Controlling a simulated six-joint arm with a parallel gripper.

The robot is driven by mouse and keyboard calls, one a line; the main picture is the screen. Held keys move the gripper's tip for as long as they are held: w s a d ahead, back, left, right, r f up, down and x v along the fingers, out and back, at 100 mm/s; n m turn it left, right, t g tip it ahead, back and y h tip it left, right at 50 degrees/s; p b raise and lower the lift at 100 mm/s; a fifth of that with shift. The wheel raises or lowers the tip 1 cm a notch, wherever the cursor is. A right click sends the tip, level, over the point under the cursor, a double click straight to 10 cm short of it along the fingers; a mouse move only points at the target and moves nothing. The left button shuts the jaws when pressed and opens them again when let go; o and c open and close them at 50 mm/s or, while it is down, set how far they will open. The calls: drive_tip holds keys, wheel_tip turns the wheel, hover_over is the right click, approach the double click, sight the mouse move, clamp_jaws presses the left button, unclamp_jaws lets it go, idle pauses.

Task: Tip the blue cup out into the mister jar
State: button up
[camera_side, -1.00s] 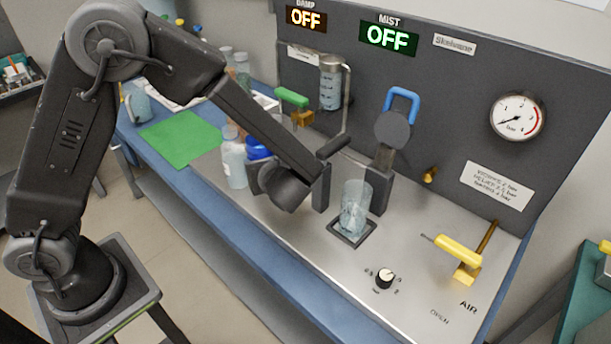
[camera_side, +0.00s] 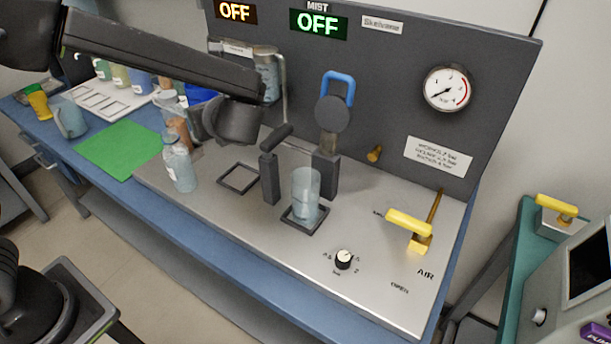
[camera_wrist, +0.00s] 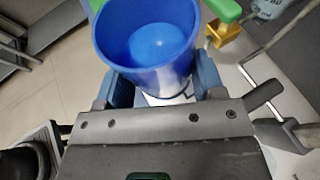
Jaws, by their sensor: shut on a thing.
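The blue cup (camera_wrist: 150,45) is held in my gripper (camera_wrist: 165,85), whose fingers press on either side of it in the wrist view. Its open mouth shows a smooth, paler blue inside; I cannot tell whether that is liquid or the bottom. In the side view the cup (camera_side: 197,93) is partly hidden behind my arm, raised above the bench. The clear jar (camera_side: 305,190), which I take for the mister jar, stands upright in a square frame below the MIST sign. The cup is to its left and further back, apart from it.
Black posts (camera_side: 270,178) stand beside the jar, below a blue-handled clamp (camera_side: 336,90). A clear bottle (camera_side: 179,167) and an empty square frame (camera_side: 238,178) are to the left. A green handle (camera_wrist: 223,9) is near the cup. A yellow valve handle (camera_side: 409,228) is at right.

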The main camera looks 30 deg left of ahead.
drive_tip(key=w+d+r, duration=0.1)
drive_tip(key=w+d, duration=0.3)
drive_tip(key=d, duration=0.7)
drive_tip(key=w+d+r, duration=0.1)
drive_tip(key=w+d, duration=0.4)
drive_tip(key=d, duration=0.6)
drive_tip(key=s+d+f, duration=0.3)
drive_tip(key=s+d, duration=0.1)
drive_tip(key=d, duration=0.4)
wheel_tip(320, 180, down, 14)
drive_tip(key=shift+w+r, duration=0.2)
drive_tip(key=shift+w, duration=0.05)
drive_tip(key=shift+a+r, duration=0.1)
drive_tip(key=shift+a, duration=0.05)
drive_tip(key=shift+a+r+n+g+h, duration=0.35)
drive_tip(key=shift+a+r+h, duration=0.6)
drive_tip(key=shift+h, duration=0.6)
drive_tip(key=shift+a+r+n+g+h, duration=0.25)
drive_tip(key=shift+a+r+n+h, duration=0.2)
drive_tip(key=shift+a+r+h, duration=0.8)
drive_tip(key=shift+w+f+h, duration=0.15)
drive_tip(key=shift+f+h, duration=0.05)
drive_tip(key=shift+h, duration=0.4)
